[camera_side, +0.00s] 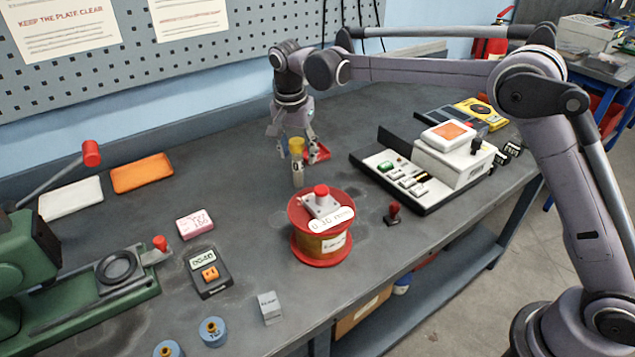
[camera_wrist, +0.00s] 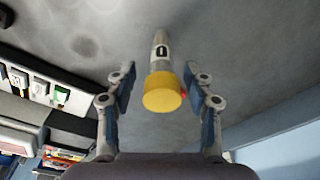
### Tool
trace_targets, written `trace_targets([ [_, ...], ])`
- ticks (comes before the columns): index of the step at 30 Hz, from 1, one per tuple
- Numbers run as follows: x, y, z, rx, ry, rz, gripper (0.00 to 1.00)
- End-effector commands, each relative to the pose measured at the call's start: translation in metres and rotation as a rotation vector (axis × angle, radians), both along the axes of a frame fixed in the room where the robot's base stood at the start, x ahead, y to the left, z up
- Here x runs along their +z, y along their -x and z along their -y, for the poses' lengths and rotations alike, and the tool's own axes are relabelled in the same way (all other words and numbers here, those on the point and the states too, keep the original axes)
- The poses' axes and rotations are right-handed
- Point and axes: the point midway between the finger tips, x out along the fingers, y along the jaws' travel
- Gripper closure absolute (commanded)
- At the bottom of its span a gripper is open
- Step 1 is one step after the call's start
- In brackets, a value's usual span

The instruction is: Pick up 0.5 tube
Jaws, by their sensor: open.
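A grey tube (camera_side: 298,174) with a yellow cap (camera_side: 296,145) stands upright on the bench behind the red spool. In the wrist view the tube (camera_wrist: 160,52) carries a dark label with a pale 0; the rest of the label is hidden, so I cannot read a full value. Its yellow cap (camera_wrist: 162,93) faces the camera. My gripper (camera_side: 298,152) points down over the tube and is open. In the wrist view my gripper (camera_wrist: 159,76) has one finger on each side of the tube, with gaps showing.
A red spool (camera_side: 322,258) with a red-buttoned box on top stands just in front of the tube. A red object (camera_side: 322,152) sits close beside my gripper's right finger. A black tray (camera_side: 437,205) with a white device is to the right.

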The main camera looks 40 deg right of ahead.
Motion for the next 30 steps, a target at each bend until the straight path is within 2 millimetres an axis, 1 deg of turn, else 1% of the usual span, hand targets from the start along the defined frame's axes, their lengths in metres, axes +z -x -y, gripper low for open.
trace_targets([
  [6,-0.03,-0.004,0.002,0.0,0.0,0.0,0.48],
  [9,-0.041,-0.004,0.003,0.0,0.0,0.0,0.48],
  [13,-0.047,-0.005,0.004,0.001,0.0,0.0,0.48],
  [19,-0.048,-0.005,0.004,0.001,0.0,0.0,0.48],
  [20,-0.047,-0.005,0.004,0.001,0.0,0.0,0.53],
  [21,-0.047,-0.005,0.004,0.001,0.0,0.0,0.65],
  [23,-0.047,-0.005,0.004,0.001,0.0,0.0,0.82],
  [24,-0.047,-0.005,0.004,0.001,0.0,0.0,0.94],
  [25,-0.047,-0.005,0.004,0.001,0.0,0.0,1.0],
  [30,-0.047,-0.004,0.004,0.001,0.0,0.0,1.0],
])
